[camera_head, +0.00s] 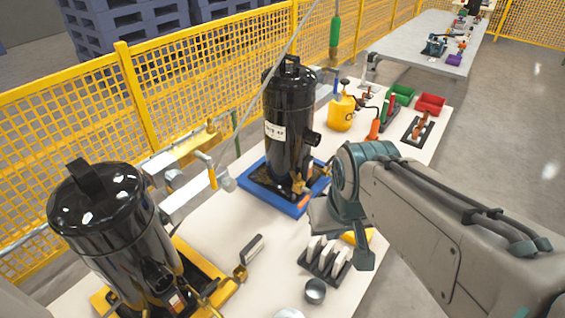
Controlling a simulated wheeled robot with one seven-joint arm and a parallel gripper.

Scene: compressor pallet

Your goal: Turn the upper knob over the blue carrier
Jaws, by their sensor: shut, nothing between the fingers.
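The blue carrier (262,193) lies on the white table and bears a black compressor (288,115). Low on the compressor's right side are small brass fittings (298,184). They are too small to tell which one is the upper knob, and part of that side is close behind my arm. My gripper (324,215) is at the end of my arm, just right of the blue carrier's front right corner. It is shut and empty. Its fingertips are hard to make out, and I cannot tell whether it touches anything.
A second black compressor (105,215) stands on a yellow carrier (205,268) at the left. A dark rack with pale pieces (325,258) and a grey cup (315,291) sit in front. A yellow fence (190,85) runs along the back.

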